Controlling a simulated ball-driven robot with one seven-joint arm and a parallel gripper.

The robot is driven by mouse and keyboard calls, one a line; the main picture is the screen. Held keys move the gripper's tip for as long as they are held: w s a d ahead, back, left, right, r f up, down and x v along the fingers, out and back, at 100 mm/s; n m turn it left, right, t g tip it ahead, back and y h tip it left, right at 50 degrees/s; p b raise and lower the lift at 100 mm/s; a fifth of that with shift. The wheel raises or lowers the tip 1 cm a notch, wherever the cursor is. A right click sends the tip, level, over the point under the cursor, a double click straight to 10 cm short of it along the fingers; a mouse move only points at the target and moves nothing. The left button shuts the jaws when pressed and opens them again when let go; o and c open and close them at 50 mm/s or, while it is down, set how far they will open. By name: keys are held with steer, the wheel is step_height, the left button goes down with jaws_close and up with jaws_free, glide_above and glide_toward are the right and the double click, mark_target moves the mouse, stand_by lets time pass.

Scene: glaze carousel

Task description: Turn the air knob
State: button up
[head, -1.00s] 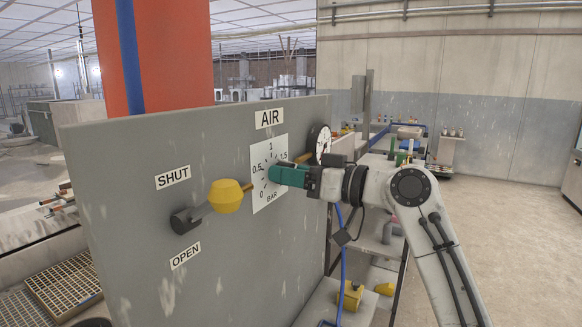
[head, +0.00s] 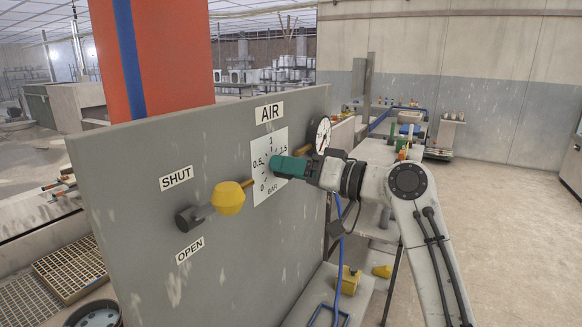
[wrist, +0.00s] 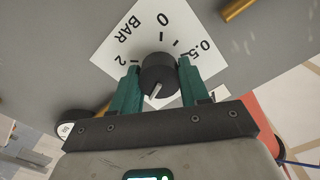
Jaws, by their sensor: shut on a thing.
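The black round air knob (wrist: 158,72) sits on a white dial plate (wrist: 112,48) marked in BAR. In the wrist view my gripper (wrist: 160,78) has one green finger on each side of the knob, shut on it. The knob's white pointer mark faces down and slightly left, toward my palm. The 0, 0.5 and 2 marks show; the palm side of the scale is hidden there. In the head view the dial plate (head: 264,190) is on the grey panel under the AIR label (head: 269,112); my gripper (head: 279,166) hides the knob.
A round gauge (head: 320,134) is at the panel's right edge. Open floor (head: 500,220) lies to the right.

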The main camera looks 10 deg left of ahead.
steer(key=shift+d+r, duration=0.1)
steer(key=shift+r, duration=0.05)
steer(key=o, duration=1)
steer(key=shift+o, duration=0.2)
steer(key=b+v, duration=0.2)
steer(key=v, duration=0.8)
steer(key=shift+d, duration=0.35)
steer(key=shift+s, duration=0.1)
